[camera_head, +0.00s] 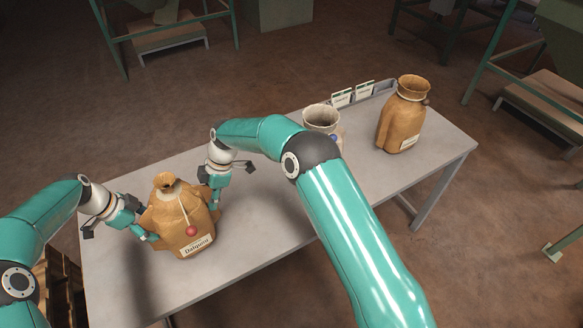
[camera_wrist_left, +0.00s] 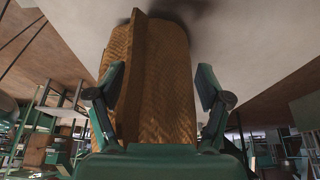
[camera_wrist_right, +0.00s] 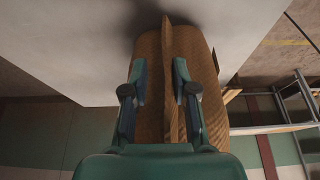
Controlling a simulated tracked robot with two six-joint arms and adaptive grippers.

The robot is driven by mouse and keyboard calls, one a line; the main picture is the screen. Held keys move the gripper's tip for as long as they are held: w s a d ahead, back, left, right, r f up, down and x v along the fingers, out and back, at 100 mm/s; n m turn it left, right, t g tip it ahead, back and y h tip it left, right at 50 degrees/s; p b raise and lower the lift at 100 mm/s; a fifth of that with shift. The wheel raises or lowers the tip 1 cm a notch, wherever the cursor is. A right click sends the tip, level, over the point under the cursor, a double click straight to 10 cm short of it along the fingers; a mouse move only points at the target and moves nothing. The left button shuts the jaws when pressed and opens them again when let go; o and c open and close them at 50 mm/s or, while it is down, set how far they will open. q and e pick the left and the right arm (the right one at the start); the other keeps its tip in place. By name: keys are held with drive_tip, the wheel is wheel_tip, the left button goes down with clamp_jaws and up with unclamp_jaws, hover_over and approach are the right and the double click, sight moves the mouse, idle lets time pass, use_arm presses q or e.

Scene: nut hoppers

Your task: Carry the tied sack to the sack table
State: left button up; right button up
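The tied brown sack (camera_head: 183,218) stands upright on the grey table (camera_head: 250,255), its neck gathered, with a red ball and a white label on its front. My left gripper (camera_head: 150,232) is at its left side. In the left wrist view its fingers (camera_wrist_left: 158,88) are wide apart, with the sack's side and a raised seam (camera_wrist_left: 137,75) ahead. My right gripper (camera_head: 216,195) is at the sack's right side. In the right wrist view its fingers (camera_wrist_right: 160,82) are closer together, astride the seam (camera_wrist_right: 167,75), with a gap still showing. Contact is unclear.
Another brown sack (camera_head: 402,120), open-topped, stands at the table's right end. A pale open-topped container (camera_head: 321,117) is partly hidden behind my right arm. A tray with cards (camera_head: 362,92) lies along the back edge. Low pallet-like platforms (camera_head: 170,38) (camera_head: 545,100) stand beyond.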

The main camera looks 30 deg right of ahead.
use_arm(q)
drive_tip(key=shift+d+r, duration=0.25)
drive_tip(key=shift+d, duration=0.1)
use_arm(e)
drive_tip(key=shift+s+a+r, duration=0.1)
drive_tip(key=shift+a+r, duration=0.05)
drive_tip(key=shift+a, duration=0.3)
use_arm(q)
drive_tip(key=shift+w+a+r, duration=0.1)
drive_tip(key=shift+r, duration=0.1)
drive_tip(key=v, duration=0.7)
drive_tip(key=shift+a, duration=0.5)
use_arm(e)
drive_tip(key=shift+d, duration=0.2)
drive_tip(key=o, duration=0.8)
drive_tip(key=shift+o, duration=0.2)
drive_tip(key=v, duration=1.2)
